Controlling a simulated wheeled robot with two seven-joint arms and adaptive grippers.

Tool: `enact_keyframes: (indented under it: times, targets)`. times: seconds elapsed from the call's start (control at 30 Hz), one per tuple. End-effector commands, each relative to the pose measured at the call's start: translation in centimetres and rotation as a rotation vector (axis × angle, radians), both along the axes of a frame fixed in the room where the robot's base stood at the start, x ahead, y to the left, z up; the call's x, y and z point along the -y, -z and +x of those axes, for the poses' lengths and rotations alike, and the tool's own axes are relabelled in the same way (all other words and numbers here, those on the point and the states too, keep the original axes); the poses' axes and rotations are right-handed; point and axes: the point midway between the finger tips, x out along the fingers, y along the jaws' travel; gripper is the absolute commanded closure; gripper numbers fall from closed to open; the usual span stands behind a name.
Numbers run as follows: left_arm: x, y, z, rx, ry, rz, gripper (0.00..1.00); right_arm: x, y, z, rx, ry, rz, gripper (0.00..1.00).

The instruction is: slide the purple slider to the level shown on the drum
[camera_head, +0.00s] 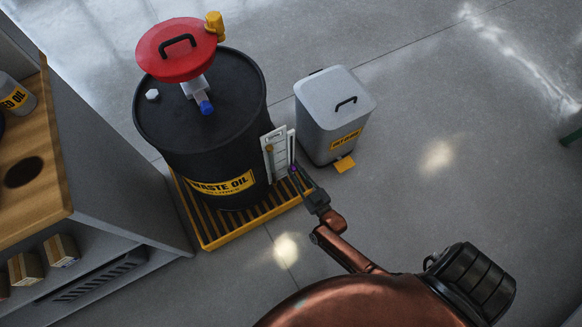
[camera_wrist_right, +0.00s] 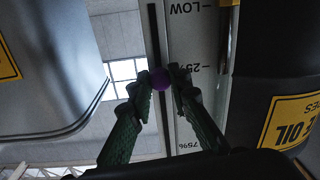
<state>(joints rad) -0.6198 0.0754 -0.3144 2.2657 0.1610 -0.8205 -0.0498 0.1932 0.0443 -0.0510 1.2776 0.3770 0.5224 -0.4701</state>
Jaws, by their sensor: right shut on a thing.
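The black waste oil drum (camera_head: 200,125) stands at upper left in the head view, with a white gauge panel (camera_head: 278,150) on its right side. In the right wrist view the panel (camera_wrist_right: 205,40) carries LOW, 25% and 75% marks beside a dark vertical rail (camera_wrist_right: 155,35). The purple slider (camera_wrist_right: 160,78) is a round knob, at about the height of the 25% mark or slightly toward 75%. My right gripper (camera_wrist_right: 162,80) is shut on it, one fingertip on each side. In the head view this gripper (camera_head: 297,172) reaches the panel's lower right edge. My left gripper is out of view.
The drum stands on a yellow-edged grated pallet (camera_head: 220,238) and has a red funnel lid (camera_head: 176,50). A grey pedal bin (camera_head: 335,115) stands close right of the panel. A wooden-topped workbench (camera_head: 50,170) is at left. The floor at right is clear.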

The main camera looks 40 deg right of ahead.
Motion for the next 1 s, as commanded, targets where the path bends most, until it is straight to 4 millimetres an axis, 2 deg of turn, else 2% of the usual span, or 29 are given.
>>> enact_keyframes:
  times: [0.07,0.1,0.33,0.67,0.77,1.0]
  targets:
    - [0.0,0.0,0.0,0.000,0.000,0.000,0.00,-0.1,0.0,0.0,0.001,-0.001,0.001,1.00]
    - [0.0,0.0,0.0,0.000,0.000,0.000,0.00,-0.1,0.0,0.0,0.001,-0.001,0.001,0.80]
    - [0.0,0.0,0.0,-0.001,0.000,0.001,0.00,-0.2,0.0,0.0,0.001,-0.002,0.000,0.65]
    - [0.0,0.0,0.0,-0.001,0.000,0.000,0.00,-0.1,0.0,-0.3,0.000,-0.001,0.000,0.64]
    - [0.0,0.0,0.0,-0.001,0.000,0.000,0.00,-0.2,0.2,-1.5,-0.003,-0.001,0.001,0.64]
    - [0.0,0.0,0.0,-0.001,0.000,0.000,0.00,-0.5,0.1,-6.3,-0.003,-0.001,0.000,0.64]
